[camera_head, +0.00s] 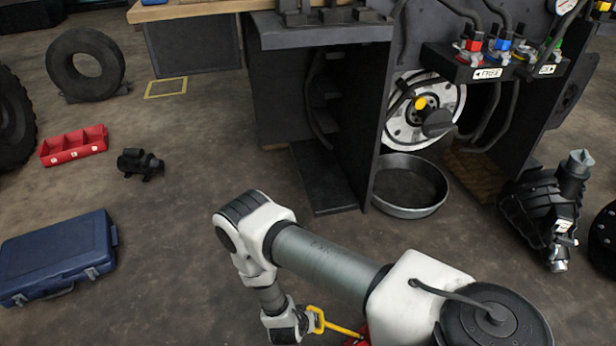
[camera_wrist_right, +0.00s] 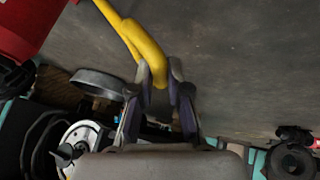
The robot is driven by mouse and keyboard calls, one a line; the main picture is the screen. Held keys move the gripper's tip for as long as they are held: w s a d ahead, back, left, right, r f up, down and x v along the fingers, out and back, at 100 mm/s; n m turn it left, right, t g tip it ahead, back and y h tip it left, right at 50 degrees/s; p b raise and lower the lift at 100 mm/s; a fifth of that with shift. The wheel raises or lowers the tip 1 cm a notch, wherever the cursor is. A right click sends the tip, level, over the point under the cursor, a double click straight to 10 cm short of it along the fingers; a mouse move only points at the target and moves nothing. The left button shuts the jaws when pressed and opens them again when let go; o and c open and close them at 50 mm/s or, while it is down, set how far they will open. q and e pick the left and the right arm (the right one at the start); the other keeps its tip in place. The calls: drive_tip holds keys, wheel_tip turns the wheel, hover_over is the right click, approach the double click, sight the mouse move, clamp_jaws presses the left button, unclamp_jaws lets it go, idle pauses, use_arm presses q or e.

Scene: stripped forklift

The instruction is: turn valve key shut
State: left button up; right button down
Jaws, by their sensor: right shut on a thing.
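A bent yellow bar, which looks like the valve key (camera_head: 341,329), shows at the bottom of the head view. One end is loop-shaped and the other runs toward a red part (camera_head: 362,337). In the right wrist view the yellow key (camera_wrist_right: 146,46) comes down from the top left into my right gripper (camera_wrist_right: 160,82), whose fingers are shut on it. A red body (camera_wrist_right: 28,25) sits at top left there. The head view shows my right wrist at the loop end, with the fingers mostly hidden. My left gripper is in neither view.
The stripped forklift (camera_head: 325,38) stands ahead, with a round metal pan (camera_head: 411,205) beneath its hub. A blue case (camera_head: 55,262), red bin (camera_head: 72,145), small dark motor (camera_head: 140,164) and tire (camera_head: 86,62) are at left. Black machinery (camera_head: 545,212) stands at right. Floor at centre-left is clear.

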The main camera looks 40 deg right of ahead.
drive_tip(key=shift+h, duration=0.3)
drive_tip(key=c, duration=1.1)
unclamp_jaws()
drive_tip(key=shift+c, duration=0.2)
drive_tip(key=shift+a, duration=0.1)
drive_tip(key=v, duration=1.2)
